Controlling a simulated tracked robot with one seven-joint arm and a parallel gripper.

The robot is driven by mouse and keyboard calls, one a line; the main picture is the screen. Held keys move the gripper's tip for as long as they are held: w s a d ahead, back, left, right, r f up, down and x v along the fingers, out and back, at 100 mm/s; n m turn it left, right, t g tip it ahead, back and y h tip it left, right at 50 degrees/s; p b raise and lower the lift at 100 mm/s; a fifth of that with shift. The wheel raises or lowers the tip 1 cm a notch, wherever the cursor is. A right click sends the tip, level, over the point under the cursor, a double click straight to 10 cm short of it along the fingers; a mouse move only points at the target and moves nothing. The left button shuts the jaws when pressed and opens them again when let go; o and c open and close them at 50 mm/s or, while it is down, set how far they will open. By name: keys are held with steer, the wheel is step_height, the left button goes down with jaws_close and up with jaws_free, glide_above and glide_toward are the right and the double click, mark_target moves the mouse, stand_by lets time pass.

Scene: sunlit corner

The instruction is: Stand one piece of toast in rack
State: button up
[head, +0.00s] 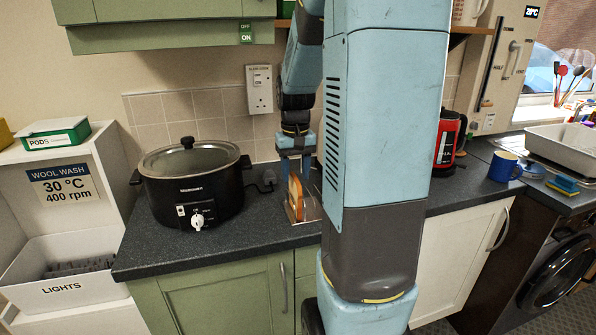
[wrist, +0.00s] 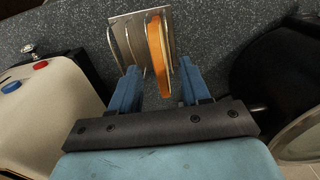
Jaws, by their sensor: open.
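A slice of toast (head: 295,193) stands on edge in the metal rack (head: 312,209) on the dark worktop. In the wrist view, the toast (wrist: 158,55) is near upright beside the rack's wire loops, over the rack's base plate (wrist: 169,38). My gripper (head: 294,153) is above the toast, pointing down. In the wrist view, the open fingers of my gripper (wrist: 159,76) lie to either side of the toast, with gaps showing on both sides. My arm hides part of the rack's right side in the head view.
A black slow cooker (head: 192,180) stands left of the rack. A cream appliance with red and blue buttons (wrist: 45,105) is on the rack's other side. A red kettle (head: 449,140) and blue mug (head: 504,166) stand farther right. The worktop before the rack is clear.

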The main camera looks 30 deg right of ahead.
steer(key=shift+w+r, duration=0.1)
steer(key=shift+r, duration=0.4)
step_height(320, 180, up, 13)
steer(key=shift+f, duration=0.15)
stand_by(0.7)
steer(key=s+a+f+n+t, duration=0.1)
steer(key=s+a+n+t, duration=0.2)
steer(key=s+a, duration=1.2)
steer(key=s+t, duration=0.1)
steer(key=t, duration=0.1)
steer(key=shift+s+a+f+t, duration=0.15)
steer(key=shift+s+f+t, duration=0.15)
steer(key=shift+s+f, duration=0.05)
steer(key=shift+a, duration=0.1)
